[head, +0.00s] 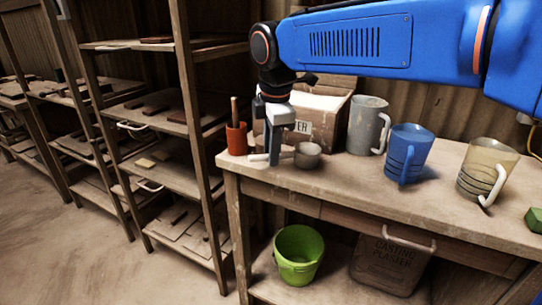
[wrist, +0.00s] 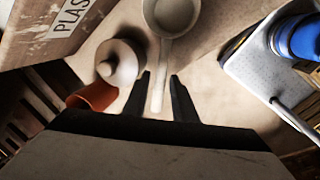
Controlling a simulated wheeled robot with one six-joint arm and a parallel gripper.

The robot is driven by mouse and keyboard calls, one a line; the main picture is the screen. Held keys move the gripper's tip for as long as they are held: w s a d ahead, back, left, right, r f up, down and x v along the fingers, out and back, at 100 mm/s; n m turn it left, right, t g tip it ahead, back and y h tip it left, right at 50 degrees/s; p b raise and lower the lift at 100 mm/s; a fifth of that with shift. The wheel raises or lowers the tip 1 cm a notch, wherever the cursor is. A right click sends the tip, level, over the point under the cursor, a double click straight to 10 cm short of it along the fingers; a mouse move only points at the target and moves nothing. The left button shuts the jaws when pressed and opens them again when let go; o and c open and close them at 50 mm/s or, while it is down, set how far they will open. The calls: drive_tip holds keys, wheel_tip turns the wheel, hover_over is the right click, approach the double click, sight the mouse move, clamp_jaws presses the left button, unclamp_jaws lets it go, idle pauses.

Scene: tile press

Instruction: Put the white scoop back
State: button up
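The white scoop (head: 307,155) lies on the workbench top near its left end. It looks pale grey-white, with a round bowl on the right and a handle running left to my gripper (head: 272,158). In the wrist view the scoop's bowl (wrist: 172,14) is at the top and its handle points down between my fingers. My gripper (wrist: 160,80) is open, with one finger on each side of the handle and a gap on both sides. Whether the fingertips touch the bench is unclear.
An orange pot (head: 236,139) with a wooden-handled tool stands close left of my gripper. A cardboard box (head: 322,122) stands behind. Grey (head: 367,125), blue (head: 408,153) and beige (head: 486,170) jugs stand to the right. A green bucket (head: 299,254) is below; shelves (head: 165,120) are left.

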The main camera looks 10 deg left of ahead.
drive_tip(key=v, duration=1)
